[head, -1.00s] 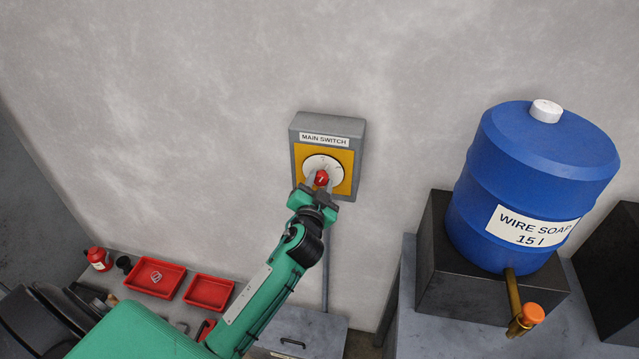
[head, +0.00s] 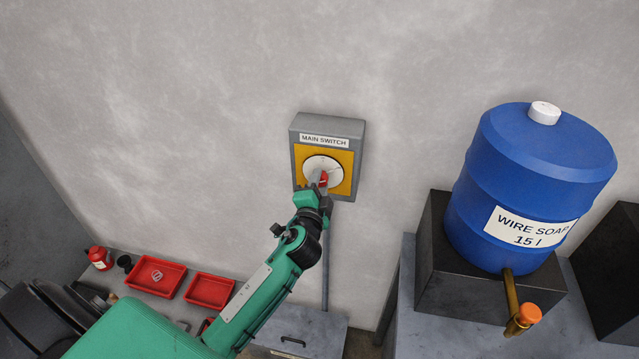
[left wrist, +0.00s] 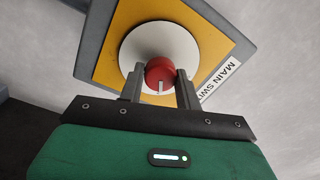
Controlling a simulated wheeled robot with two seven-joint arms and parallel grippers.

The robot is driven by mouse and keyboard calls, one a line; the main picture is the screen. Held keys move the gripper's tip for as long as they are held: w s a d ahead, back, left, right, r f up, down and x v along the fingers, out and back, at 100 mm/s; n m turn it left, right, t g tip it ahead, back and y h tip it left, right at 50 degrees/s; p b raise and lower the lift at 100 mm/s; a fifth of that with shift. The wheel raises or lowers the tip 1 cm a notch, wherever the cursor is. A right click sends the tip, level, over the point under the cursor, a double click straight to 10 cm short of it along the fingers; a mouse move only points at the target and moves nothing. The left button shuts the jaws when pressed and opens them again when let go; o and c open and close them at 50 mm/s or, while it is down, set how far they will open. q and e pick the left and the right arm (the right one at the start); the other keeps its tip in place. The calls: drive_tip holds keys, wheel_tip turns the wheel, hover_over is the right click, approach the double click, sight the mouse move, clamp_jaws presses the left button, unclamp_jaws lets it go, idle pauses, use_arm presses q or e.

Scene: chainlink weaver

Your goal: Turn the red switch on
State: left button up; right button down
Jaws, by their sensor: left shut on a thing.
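The red switch (head: 323,179) is a round knob on a white dial (head: 318,164) with a yellow plate, on a grey wall box (head: 352,134) labelled MAIN SWITCH. My left gripper (head: 319,183) is at the knob, partly covering it in the head view. In the left wrist view the two grey fingers (left wrist: 160,84) stand on either side of the red knob (left wrist: 159,72), shut on it. A white mark on the knob's face shows there. My right gripper is in neither view.
A blue WIRE SOAP barrel (head: 530,180) stands on a black block (head: 440,262) at the right. Red trays (head: 157,277) and a red bottle (head: 99,258) lie on a bench at lower left. The wall around the box is clear.

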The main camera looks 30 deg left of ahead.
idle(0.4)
use_arm(q)
drive_tip(key=o, duration=1)
drive_tip(key=b+v, duration=0.5)
drive_tip(key=v, duration=0.8)
drive_tip(key=shift+s, duration=0.4)
drive_tip(key=shift+f, duration=0.15)
